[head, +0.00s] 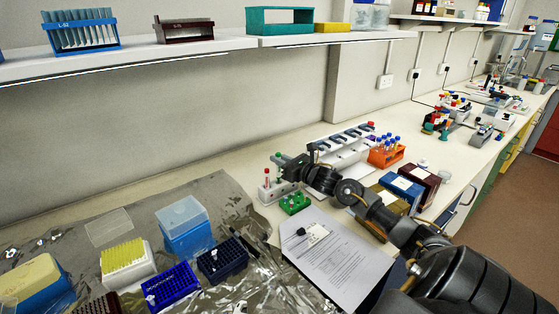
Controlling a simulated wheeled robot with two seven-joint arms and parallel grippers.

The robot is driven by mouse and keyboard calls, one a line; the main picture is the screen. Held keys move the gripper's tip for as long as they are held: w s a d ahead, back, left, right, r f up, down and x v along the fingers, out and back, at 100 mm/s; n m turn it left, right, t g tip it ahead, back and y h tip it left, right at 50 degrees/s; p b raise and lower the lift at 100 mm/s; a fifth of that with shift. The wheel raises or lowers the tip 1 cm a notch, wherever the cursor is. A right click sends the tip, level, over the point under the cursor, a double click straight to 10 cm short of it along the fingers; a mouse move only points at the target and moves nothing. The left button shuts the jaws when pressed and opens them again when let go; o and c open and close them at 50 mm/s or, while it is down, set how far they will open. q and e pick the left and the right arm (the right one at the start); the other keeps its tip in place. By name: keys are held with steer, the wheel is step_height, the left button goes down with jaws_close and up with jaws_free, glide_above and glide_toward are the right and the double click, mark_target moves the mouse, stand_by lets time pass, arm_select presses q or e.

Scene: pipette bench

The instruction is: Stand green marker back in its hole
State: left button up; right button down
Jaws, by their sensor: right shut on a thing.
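My right gripper (281,167) is small in the head view, above the right end of a white holder block (266,192). It is shut on the green marker (279,154), of which only a small green end shows above the jaws. The rest of the marker is hidden by the gripper. A red-topped marker (266,173) stands upright in the block at the left. I cannot tell whether the green marker touches the block. The holes are too small to make out. My left gripper is not in view.
A small green rack (294,203) stands just in front of the block. A white pipette stand (342,150) and an orange tube rack (386,154) are behind and right of my arm. A printed sheet (340,255) lies in front. Foil with tip boxes (185,230) covers the left bench.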

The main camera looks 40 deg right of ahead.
steer(key=shift+f+b, duration=1.25)
steer(key=shift+f, duration=0.05)
steer(key=c, duration=1.3)
jaws_free()
steer(key=r+p, duration=0.2)
steer(key=r, duration=0.1)
steer(key=r+p, duration=0.1)
steer(key=shift+s+a+r, duration=0.25)
steer(key=shift+a+r, duration=0.05)
steer(key=shift+r, duration=0.1)
steer(key=s+a+r+p, duration=0.2)
steer(key=s, duration=0.1)
steer(key=s+a+r+p, duration=0.2)
steer(key=s+a+r, duration=0.1)
steer(key=s+a+r+p, duration=0.2)
steer(key=s+a+r, duration=0.1)
steer(key=s, duration=0.1)
steer(key=shift+s+a+r, duration=0.1)
steer(key=shift+a+r, duration=0.05)
steer(key=shift+a, duration=0.1)
